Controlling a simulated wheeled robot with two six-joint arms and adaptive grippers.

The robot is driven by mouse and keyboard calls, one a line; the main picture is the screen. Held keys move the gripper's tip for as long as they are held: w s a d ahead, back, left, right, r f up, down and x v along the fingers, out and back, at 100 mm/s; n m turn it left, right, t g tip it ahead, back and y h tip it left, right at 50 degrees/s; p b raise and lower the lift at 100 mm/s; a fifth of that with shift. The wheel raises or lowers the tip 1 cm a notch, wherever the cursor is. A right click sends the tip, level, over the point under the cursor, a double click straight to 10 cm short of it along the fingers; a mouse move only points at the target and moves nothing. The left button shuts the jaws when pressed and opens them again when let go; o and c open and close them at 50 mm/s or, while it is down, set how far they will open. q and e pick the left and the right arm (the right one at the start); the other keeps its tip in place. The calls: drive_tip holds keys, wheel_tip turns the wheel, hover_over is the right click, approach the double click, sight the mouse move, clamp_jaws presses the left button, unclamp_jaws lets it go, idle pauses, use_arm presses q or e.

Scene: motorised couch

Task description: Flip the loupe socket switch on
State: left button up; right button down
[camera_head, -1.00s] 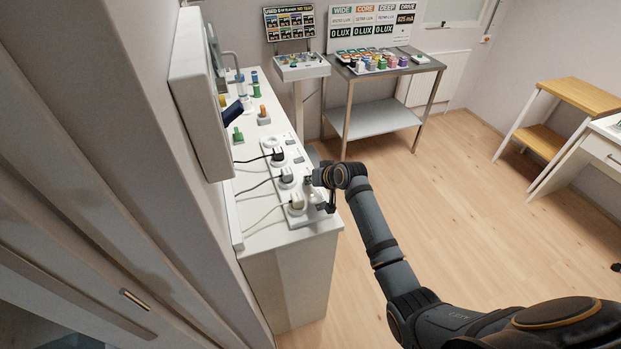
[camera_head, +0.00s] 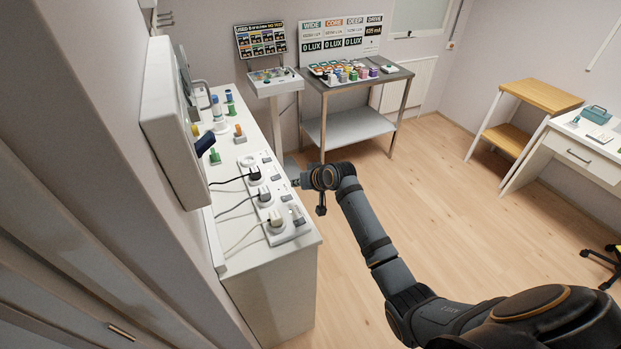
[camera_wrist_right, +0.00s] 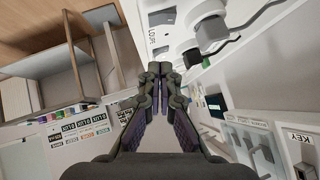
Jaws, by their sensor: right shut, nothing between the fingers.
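The white socket strip (camera_head: 249,160) lies on the counter, with several sockets and a grey switch beside each. Three plugs with cords sit in it: a black one (camera_head: 254,174), a middle one (camera_head: 265,196) and a pale near one (camera_head: 276,223). My right gripper (camera_head: 294,182) is shut and empty by the strip's right edge, near the middle switches. In the right wrist view, the shut fingertips (camera_wrist_right: 158,70) point towards the strip. A partly readable loupe label (camera_wrist_right: 153,38) shows there beside a grey switch (camera_wrist_right: 162,17). The switch's position is unclear. My left gripper is out of view.
A wall-mounted white box (camera_head: 172,125) overhangs the counter (camera_head: 275,262) on the left. Colored pieces stand on the counter behind the strip. A metal table (camera_head: 350,95) stands at the back.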

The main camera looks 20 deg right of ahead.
sight(283, 196)
drive_tip(key=s+r+b, duration=0.5)
drive_tip(key=s+b, duration=0.1)
drive_tip(key=b, duration=0.4)
drive_tip(key=p+x, duration=0.2)
drive_tip(key=x, duration=0.7)
drive_tip(key=shift+w, duration=0.15)
drive_tip(key=f, duration=0.2)
drive_tip(key=a+f, duration=0.1)
drive_tip(key=shift+w+f+p, duration=0.2)
drive_tip(key=shift+w+p, duration=0.05)
drive_tip(key=shift+p, duration=0.15)
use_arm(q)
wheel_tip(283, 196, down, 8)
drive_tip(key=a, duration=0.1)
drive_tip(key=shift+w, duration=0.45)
use_arm(e)
drive_tip(key=shift+a+f, duration=0.1)
drive_tip(key=shift+f, duration=0.4)
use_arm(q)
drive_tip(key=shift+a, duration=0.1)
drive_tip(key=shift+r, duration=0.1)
